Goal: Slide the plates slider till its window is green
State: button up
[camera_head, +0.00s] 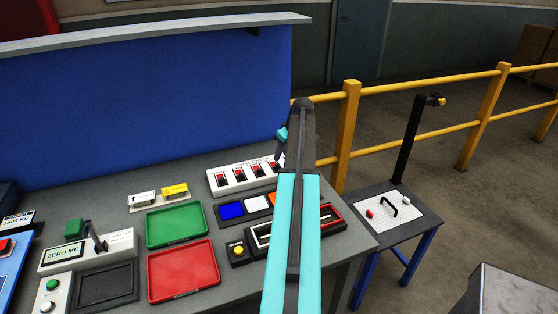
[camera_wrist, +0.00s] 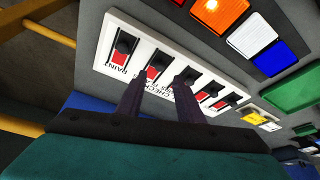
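A white slider panel (camera_head: 238,177) lies on the grey bench, partly hidden by my arm in the head view. The wrist view shows the same panel (camera_wrist: 170,70) with several black slider knobs, each beside a red window; I see no green window. One label reads "PAINT" and another "CHECK"; I cannot make out which slider is the plates slider. My gripper (camera_wrist: 159,84) is over the panel with its two dark fingers apart and nothing visible held between them. The right finger overlaps the middle knob (camera_wrist: 188,75) in view; I cannot tell whether they touch.
Blue, white and orange tiles (camera_head: 257,203) lie in front of the panel. A green tray (camera_head: 176,224) and red tray (camera_head: 184,270) lie to its left. A blue wall (camera_head: 150,100) stands behind the bench. A yellow railing (camera_head: 420,137) and side table (camera_head: 418,224) are to the right.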

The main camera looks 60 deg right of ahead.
aim_at(277, 167)
jog(key=shift+p+x, duration=0.95)
jog(key=shift+x, duration=1.95)
jog(key=shift+c, duration=0.3)
grip_shut()
